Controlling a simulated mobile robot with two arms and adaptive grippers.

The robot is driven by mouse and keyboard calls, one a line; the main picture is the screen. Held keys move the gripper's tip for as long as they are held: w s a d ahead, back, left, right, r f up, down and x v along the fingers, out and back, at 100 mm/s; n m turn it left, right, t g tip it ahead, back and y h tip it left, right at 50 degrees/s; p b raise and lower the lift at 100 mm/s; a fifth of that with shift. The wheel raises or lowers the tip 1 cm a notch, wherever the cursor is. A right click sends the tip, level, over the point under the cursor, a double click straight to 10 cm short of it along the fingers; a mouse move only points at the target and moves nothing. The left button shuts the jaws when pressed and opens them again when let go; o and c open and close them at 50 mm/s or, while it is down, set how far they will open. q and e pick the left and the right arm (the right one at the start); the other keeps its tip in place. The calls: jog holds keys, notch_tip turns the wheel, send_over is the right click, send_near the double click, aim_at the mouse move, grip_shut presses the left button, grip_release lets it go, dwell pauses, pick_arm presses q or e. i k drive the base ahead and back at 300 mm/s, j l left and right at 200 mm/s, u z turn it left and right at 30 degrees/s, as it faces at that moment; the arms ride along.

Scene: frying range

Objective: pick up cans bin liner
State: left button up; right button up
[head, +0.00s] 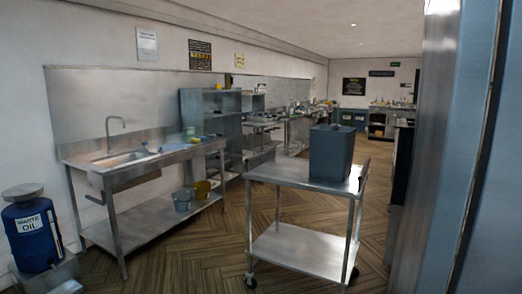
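I cannot make out a cans bin liner in the head view. A blue-grey, box-shaped bin (331,154) stands upright on the top shelf of a steel trolley (290,172) right of centre. I cannot tell what is inside the bin or whether a liner is in it. Two small blue bins (353,118) at the far end of the room are too small to read. Neither of my grippers shows in this view.
A blue waste oil drum (33,236) is at the lower left. A large blue-grey panel (450,150) blocks the right side. Wooden floor (190,265) is clear before the trolley.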

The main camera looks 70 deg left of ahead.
aim_at(331, 147)
jog(key=u, duration=1.7)
